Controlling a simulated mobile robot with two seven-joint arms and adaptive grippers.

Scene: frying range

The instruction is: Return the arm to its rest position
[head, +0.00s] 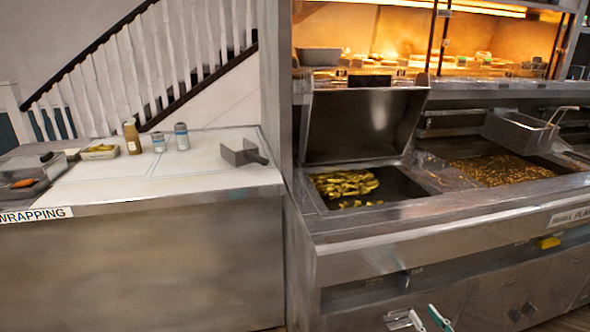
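My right gripper (421,318) shows at the bottom edge of the head view, right of the middle. Its fingertips are apart, with nothing visible between them, and the rest of it is cut off by the frame. It is low in front of the steel fryer range (420,235) and appears clear of it. My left gripper is not in view.
A white wrapping counter (110,185) on the left holds a metal scoop (243,153), a brown bottle (132,138) and shakers (182,136). The range has an open lid (365,122) and a fryer basket (518,132). The counter and range fronts are obstacles.

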